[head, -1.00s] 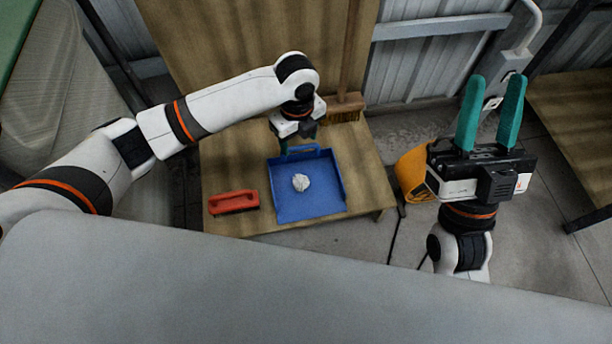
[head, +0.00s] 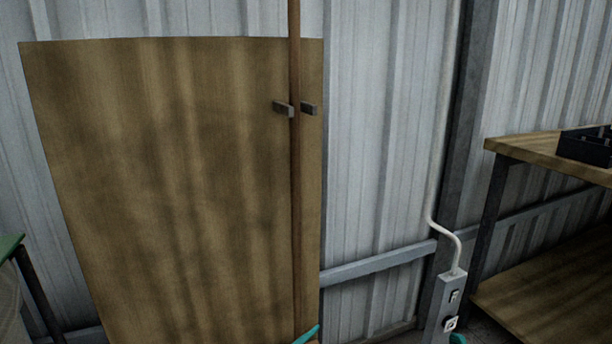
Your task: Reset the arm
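Only two small teal tips of my grippers show at the bottom edge of the head view. One slanted teal tip (head: 307,336) is at bottom centre, by the broom's handle in the picture; it looks like my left gripper's. Another teal tip (head: 457,339) is at bottom right, below the switch box, and looks like my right gripper's. The rest of both grippers and both arms is out of the picture, so I cannot tell whether they are open or hold anything.
A wooden board (head: 170,180) stands against the corrugated wall (head: 385,130). A broom handle (head: 295,200) stands upright between two grey clips. A wooden bench (head: 540,150) with a black bin (head: 588,147) is at right. A switch box (head: 449,305) hangs lower right.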

